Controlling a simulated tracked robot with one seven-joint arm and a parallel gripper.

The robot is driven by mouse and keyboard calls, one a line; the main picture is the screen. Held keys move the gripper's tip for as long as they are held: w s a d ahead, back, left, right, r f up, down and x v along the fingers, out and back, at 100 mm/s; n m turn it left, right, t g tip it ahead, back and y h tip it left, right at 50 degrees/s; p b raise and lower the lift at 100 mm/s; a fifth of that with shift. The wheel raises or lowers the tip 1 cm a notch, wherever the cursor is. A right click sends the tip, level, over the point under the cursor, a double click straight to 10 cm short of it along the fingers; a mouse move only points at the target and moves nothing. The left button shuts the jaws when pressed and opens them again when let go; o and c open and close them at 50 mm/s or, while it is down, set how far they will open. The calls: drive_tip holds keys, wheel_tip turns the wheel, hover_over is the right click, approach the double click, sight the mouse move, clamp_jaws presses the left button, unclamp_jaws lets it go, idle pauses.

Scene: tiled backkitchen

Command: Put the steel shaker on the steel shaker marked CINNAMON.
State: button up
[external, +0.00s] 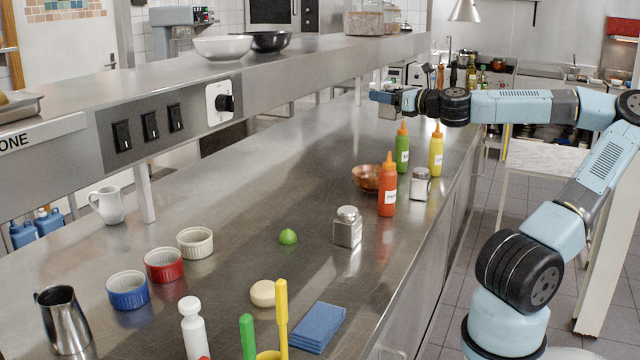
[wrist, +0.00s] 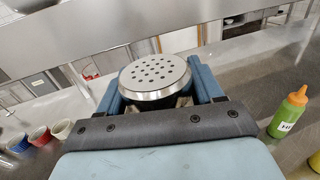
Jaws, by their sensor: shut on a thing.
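My gripper (external: 382,96) is shut on a steel shaker (wrist: 153,73), whose perforated lid shows between the blue fingers in the wrist view. It is held high above the counter, behind the green bottle; in the external view the shaker is small and mostly covered by the gripper. Two other steel shakers stand upright on the counter: one near the middle (external: 348,228), and one with a pale label at the right (external: 420,185), beside the orange-red bottle. The lettering is too small to read, so I cannot tell which is marked CINNAMON.
Red (external: 388,188), green (external: 402,150) and yellow (external: 436,152) squeeze bottles and a copper bowl (external: 367,178) crowd around the right shaker. A lime (external: 288,237) lies left of the middle shaker. A raised shelf (external: 300,62) runs along the left. Open counter (external: 250,200) lies between.

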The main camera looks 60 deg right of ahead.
drive_tip(key=s+d+m+g+h, duration=0.1)
drive_tip(key=s+d+m+h, duration=0.2)
drive_tip(key=s, duration=1.4)
drive_tip(key=shift+n+y, duration=0.3)
drive_tip(key=shift+n, duration=0.5)
drive_tip(key=w+d+f, duration=0.3)
drive_tip(key=f, duration=0.3)
drive_tip(key=w+d+f, duration=0.3)
drive_tip(key=d+f, duration=0.1)
drive_tip(key=f, duration=0.2)
drive_tip(key=w+d+f, duration=0.3)
drive_tip(key=w+f, duration=0.1)
drive_tip(key=f, duration=0.2)
drive_tip(key=shift+w+d+f, duration=0.1)
drive_tip(key=shift+d, duration=0.15)
drive_tip(key=shift+f, duration=0.15)
